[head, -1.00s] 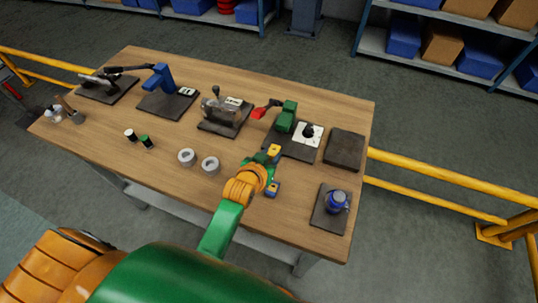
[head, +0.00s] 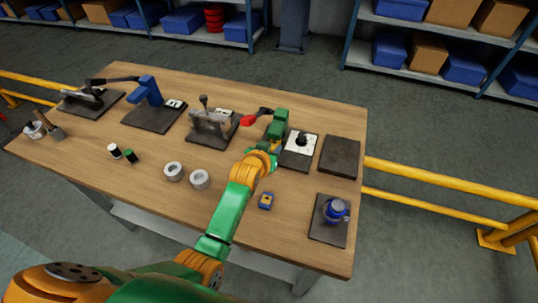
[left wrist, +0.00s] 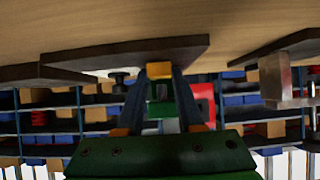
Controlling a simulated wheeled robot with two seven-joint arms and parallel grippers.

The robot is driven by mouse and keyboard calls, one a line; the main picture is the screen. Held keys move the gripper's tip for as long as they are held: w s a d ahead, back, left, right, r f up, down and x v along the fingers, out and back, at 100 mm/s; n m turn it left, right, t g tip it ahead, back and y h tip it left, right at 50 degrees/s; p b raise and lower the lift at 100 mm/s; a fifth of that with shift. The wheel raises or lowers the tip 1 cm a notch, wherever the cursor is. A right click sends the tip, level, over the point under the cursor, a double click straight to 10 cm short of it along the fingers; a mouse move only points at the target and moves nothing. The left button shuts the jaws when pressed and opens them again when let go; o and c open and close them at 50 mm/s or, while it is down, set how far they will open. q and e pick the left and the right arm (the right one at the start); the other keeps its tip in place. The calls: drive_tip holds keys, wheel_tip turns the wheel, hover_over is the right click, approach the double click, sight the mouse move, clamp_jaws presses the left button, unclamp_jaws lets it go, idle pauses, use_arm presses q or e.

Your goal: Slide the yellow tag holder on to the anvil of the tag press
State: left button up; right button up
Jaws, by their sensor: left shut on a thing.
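The tag press (head: 277,124) is green with a red-ended lever and stands on a dark base near the right middle of the table. My left gripper (head: 273,149) is at the near side of the press, partly hidden by its own arm. In the left wrist view, which looks upside down, the yellow tag holder (left wrist: 159,70) is between my fingertips, close to the dark base plate (left wrist: 130,55). Green press parts and the red lever end (left wrist: 205,96) show behind it. I cannot tell whether the holder touches the anvil, which is hidden. My right gripper is out of view.
A yellow and blue piece (head: 265,201) lies on the table nearer me. A white plate with a black knob (head: 301,142) sits right of the press. A blue item on a dark plate (head: 334,211) stands at front right.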

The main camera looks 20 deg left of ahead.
use_arm(q)
drive_tip(key=shift+w, duration=0.2)
drive_tip(key=shift+r, duration=0.1)
idle(0.4)
drive_tip(key=shift+f, duration=0.2)
drive_tip(key=o, duration=1.1)
drive_tip(key=shift+p, duration=0.3)
